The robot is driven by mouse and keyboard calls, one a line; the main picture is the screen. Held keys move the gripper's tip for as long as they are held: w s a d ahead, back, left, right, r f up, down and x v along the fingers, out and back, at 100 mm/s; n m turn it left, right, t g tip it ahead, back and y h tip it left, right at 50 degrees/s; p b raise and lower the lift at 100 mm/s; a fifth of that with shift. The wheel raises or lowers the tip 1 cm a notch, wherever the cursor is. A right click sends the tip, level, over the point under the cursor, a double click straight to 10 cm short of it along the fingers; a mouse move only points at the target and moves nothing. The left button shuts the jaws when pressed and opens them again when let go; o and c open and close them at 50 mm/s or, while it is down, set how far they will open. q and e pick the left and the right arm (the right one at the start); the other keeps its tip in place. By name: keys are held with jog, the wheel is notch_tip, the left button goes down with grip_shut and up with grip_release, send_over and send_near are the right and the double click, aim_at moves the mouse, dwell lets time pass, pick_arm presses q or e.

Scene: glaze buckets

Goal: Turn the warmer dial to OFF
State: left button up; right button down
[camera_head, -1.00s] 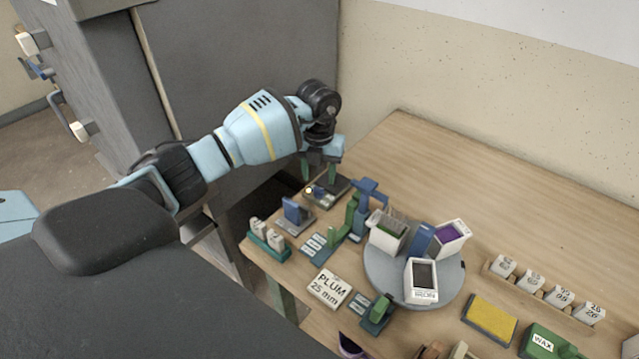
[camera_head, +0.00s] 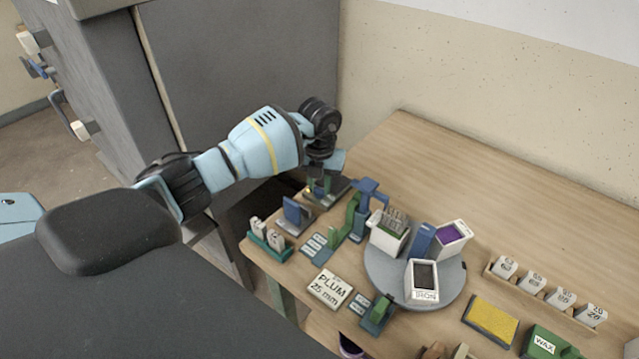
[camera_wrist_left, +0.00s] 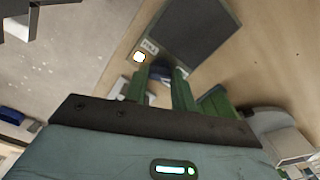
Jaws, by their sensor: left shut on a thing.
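The warmer (camera_head: 338,186) is a dark flat plate near the table's far left edge. In the wrist view its dark plate (camera_wrist_left: 203,38) has a small label and a glowing orange-white lamp (camera_wrist_left: 138,57) at one end. My left gripper (camera_head: 320,186) is lowered over that end of the warmer. In the wrist view its green fingers (camera_wrist_left: 160,82) are closed on the dial, partly hiding it. The dial's pointer and the label's words are too small to read. My right gripper is not in view.
A blue-and-green stand (camera_head: 359,212) is close beside the warmer. A blue block on a grey base (camera_head: 295,213) stands in front. A grey turntable (camera_head: 385,280) holds several white buckets. A large dark cabinet (camera_head: 240,80) rises behind my arm. The table's back strip is clear.

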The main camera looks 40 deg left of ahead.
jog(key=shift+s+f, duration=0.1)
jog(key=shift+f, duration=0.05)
pick_arm(q)
jog(key=shift+m, duration=0.4)
jog(key=m, duration=0.3)
jog(key=m+b, duration=0.1)
jog(key=m, duration=0.4)
jog(key=shift+m, duration=0.6)
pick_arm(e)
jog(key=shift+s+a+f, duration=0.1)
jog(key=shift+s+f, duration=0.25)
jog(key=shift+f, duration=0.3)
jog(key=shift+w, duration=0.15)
pick_arm(q)
jog(key=o, duration=1)
jog(key=shift+c, duration=0.2)
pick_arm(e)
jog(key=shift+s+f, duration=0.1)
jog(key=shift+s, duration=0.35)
